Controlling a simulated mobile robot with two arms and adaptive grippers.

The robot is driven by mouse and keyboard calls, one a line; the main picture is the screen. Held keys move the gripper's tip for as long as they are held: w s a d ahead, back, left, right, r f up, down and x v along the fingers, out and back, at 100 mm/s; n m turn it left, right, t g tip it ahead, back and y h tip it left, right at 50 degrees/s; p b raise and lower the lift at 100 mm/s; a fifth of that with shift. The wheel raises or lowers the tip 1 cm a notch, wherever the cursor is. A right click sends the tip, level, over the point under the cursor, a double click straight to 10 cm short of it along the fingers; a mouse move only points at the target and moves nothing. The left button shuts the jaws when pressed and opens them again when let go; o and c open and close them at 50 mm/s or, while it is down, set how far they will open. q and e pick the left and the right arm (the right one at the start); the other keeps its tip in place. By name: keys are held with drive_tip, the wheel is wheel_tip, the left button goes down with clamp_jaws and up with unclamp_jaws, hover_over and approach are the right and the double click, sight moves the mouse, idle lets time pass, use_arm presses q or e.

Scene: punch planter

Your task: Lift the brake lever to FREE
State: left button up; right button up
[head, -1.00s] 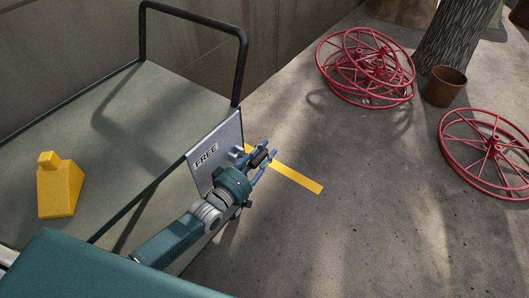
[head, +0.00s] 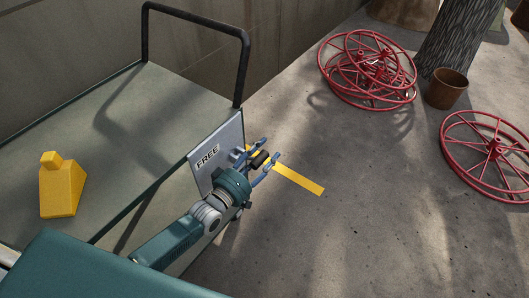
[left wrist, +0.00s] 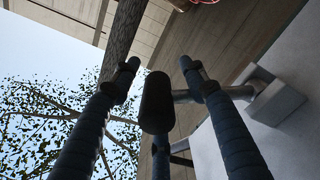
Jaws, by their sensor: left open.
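A grey plate marked FREE (head: 207,156) stands upright at the cart's near right corner. The brake lever has a black grip (head: 260,158) that sticks out to the right of the plate. In the left wrist view the grip (left wrist: 156,103) sits on a metal arm (left wrist: 230,92) coming from a bracket at the right. My left gripper (head: 270,150) is open, with its fingers spread on both sides of the grip. In the left wrist view the left gripper's fingertips (left wrist: 160,72) stand apart from the grip. Part of the lever is hidden behind my gripper. My right gripper is not in view.
The cart deck (head: 130,100) has a black push handle (head: 190,22) and a yellow block (head: 61,188). A yellow strip (head: 300,178) lies on the ground. Red wheels (head: 368,70), another red wheel (head: 490,150), a brown pot (head: 446,88) and a tree trunk (head: 462,40) stand farther right.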

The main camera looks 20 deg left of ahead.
sight(252, 166)
use_arm(q)
drive_tip(key=v, duration=1.1)
drive_tip(key=shift+s+a, duration=0.1)
drive_tip(key=shift+s, duration=0.3)
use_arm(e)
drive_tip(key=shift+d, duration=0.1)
use_arm(q)
drive_tip(key=s+f+m+g+y, duration=0.2)
drive_tip(key=s+f+g, duration=0.1)
drive_tip(key=f, duration=0.6)
drive_tip(key=s+f+m+g+y, duration=0.1)
drive_tip(key=s+f+m+g, duration=0.15)
drive_tip(key=f, duration=0.55)
drive_tip(key=s+f+m+g+y, duration=0.4)
drive_tip(key=s+f+g, duration=0.5)
drive_tip(key=s+f, duration=0.7)
drive_tip(key=s+a+r+m+g+p, duration=0.1)
drive_tip(key=s+a+r+p, duration=0.2)
drive_tip(key=s+r+p, duration=1.6)
drive_tip(key=s+p, duration=0.1)
drive_tip(key=p, duration=1.2)
drive_tip(key=shift+r+h, duration=0.25)
drive_tip(key=shift+h, duration=0.15)
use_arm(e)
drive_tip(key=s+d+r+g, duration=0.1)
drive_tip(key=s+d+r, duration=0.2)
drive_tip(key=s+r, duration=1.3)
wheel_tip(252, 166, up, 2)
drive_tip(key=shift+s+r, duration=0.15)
